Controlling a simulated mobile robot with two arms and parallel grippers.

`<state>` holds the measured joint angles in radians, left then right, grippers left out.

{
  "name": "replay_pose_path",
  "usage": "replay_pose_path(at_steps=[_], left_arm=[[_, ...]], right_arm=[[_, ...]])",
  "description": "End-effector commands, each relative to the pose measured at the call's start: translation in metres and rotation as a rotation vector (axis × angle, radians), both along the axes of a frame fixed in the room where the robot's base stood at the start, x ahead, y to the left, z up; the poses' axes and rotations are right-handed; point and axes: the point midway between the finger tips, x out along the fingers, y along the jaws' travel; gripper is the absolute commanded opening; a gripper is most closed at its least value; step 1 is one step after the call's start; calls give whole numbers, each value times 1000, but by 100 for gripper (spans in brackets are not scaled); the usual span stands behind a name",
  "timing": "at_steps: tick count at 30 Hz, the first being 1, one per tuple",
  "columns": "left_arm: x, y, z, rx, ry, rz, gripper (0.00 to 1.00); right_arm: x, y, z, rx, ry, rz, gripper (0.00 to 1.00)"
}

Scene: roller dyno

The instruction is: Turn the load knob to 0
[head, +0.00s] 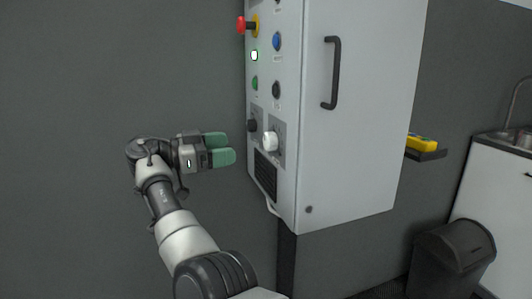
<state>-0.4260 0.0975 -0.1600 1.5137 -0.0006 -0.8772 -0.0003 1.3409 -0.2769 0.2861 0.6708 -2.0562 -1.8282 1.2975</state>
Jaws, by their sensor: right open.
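A grey control cabinet (350,130) hangs on the wall, with its control panel on the left face. Low on that panel are a black knob (252,125) and a white knob (270,141). Their labels are too small to read, so I cannot tell which is the load knob or where either points. My right gripper (228,148) has green fingers and is open and empty. It is left of the knobs, apart from the panel, at about their height. My left gripper is not in view.
Above the knobs are a red emergency button (242,25), a blue button (277,41), a green button (255,83) and a black button (276,90). The cabinet has a black door handle (332,73). A dark bin (452,260) stands at the lower right.

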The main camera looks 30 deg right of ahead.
Motion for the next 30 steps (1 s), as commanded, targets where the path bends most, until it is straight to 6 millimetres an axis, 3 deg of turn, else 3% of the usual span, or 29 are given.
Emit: replay_pose_path(at_steps=[7,10,18,30], left_arm=[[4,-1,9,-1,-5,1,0],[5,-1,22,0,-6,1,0],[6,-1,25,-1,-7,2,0],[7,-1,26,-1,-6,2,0]], right_arm=[[-10,-32,2,-2,-11,-11,72],[-15,-52,2,-2,-10,-11,72],[-24,-92,3,-3,-7,-6,72],[-26,-104,3,-3,-4,-4,72]])
